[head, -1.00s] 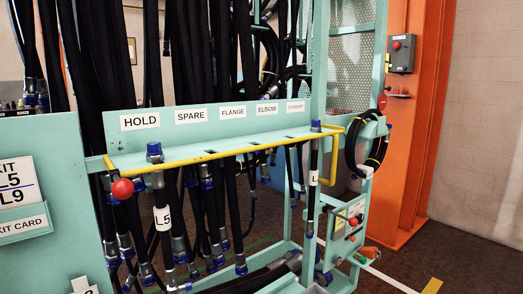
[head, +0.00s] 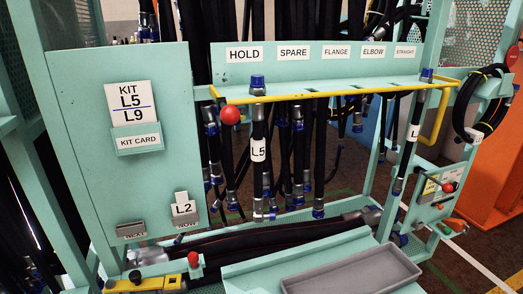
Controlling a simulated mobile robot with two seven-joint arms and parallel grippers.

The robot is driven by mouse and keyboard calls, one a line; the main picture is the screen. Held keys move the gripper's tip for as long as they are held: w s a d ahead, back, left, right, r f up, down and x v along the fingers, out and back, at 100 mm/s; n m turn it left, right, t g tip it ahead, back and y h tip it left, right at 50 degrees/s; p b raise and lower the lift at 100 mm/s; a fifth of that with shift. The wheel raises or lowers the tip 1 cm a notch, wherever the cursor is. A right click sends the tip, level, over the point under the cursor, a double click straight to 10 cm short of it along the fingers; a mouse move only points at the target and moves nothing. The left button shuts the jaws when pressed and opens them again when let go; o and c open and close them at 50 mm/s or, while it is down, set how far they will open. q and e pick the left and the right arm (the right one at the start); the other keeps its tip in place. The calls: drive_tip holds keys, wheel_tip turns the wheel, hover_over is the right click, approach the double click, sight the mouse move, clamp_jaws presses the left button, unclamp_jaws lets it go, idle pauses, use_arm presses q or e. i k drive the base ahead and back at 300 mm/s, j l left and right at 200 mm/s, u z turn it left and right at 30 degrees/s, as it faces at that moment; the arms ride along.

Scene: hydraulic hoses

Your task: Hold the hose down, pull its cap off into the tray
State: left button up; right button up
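The hose labelled L5 (head: 258,150) hangs upright below the HOLD label (head: 244,54), in the green rack behind the yellow bar. Its blue cap (head: 257,81) sits on the top end, above the bar. A second labelled hose (head: 411,140) hangs at the right end under the STRAIGHT label, also with a blue cap (head: 426,74) on top; its label is partly hidden. A grey tray (head: 352,272) lies at the bottom front and looks empty. Neither of my grippers shows in the head view.
A yellow bar (head: 350,92) with a red ball knob (head: 230,115) runs along the rack front. A green panel (head: 75,110) with a KIT L5 L9 card (head: 129,105) stands at left. Black hoses (head: 270,236) lie low behind the tray. A coiled hose (head: 474,105) hangs at right.

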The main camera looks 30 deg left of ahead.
sight(257, 142)
drive_tip(key=u, duration=0.9)
